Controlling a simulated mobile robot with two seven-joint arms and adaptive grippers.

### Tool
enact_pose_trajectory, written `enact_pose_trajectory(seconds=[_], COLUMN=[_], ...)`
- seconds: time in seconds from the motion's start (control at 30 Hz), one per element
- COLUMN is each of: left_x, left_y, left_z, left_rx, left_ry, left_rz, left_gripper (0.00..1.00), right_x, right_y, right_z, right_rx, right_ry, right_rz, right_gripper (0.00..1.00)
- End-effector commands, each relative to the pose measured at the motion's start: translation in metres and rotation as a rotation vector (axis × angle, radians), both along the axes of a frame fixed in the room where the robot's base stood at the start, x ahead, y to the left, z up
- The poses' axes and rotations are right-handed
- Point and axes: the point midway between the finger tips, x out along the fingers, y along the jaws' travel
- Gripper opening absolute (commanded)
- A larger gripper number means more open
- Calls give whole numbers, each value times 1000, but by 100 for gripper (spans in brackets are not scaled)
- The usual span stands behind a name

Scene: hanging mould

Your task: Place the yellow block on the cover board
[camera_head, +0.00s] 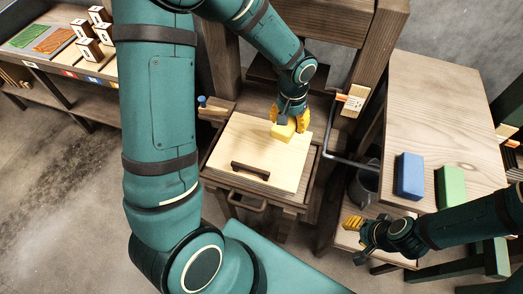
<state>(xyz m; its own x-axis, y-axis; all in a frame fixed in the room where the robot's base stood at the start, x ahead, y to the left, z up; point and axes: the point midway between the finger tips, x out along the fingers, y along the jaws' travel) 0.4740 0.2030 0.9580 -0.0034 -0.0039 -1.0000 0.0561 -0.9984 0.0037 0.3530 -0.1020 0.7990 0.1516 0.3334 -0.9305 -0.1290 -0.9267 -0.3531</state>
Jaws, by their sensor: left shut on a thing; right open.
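The cover board (241,153) is a pale wooden board with a dark handle bar, lying flat on a wooden frame in the middle of the head view. My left gripper (289,124) reaches down over the board's upper right part. It is shut on the yellow block (283,132), whose body shows just below the fingers. I cannot tell whether the block touches the board.
A blue block (410,176) and a green block (451,187) stand on the wooden table (428,110) at the right. A grey bucket (366,186) sits below its left edge. A bent metal rod (335,158) stands right of the board.

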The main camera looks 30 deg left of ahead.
Motion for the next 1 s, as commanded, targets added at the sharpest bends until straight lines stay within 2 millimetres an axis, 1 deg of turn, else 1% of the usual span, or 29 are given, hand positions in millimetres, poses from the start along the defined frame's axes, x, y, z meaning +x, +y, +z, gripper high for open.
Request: enact_pose_trajectory(seconds=[0.03, 0.1, 0.2, 0.27, 0.4, 0.47, 0.73, 0.8, 1.0], left_x=[-2, -7, -13, -17, -24, -25, -26, -26, -26], left_y=[14, 29, 48, 57, 70, 72, 72, 72, 72], left_z=[-17, -26, -35, -39, -44, -49, -95, -102, -115], left_rx=[-2, -5, -4, 0, 3, 4, 4, 4, 4], left_ry=[1, 2, 1, -1, -1, -1, 0, 0, -1], left_rz=[32, 69, 115, 137, 169, 173, 174, 176, 176], left_gripper=[18, 18, 18, 18, 18, 18, 18, 18, 18], right_x=[-2, -4, -6, -7, -8, -8, -5, -5, -4], right_y=[1, 1, 2, 2, 2, 2, 2, 2, 2], right_z=[-20, -31, -42, -46, -50, -52, -65, -66, -70], right_rx=[0, 1, 0, 1, 1, 1, 1, 0, 0], right_ry=[4, 8, 13, 15, 17, 18, 12, 11, 9], right_rz=[4, 7, 11, 13, 16, 17, 16, 16, 15], right_gripper=[47, 47, 47, 47, 47, 47, 47, 47, 47])
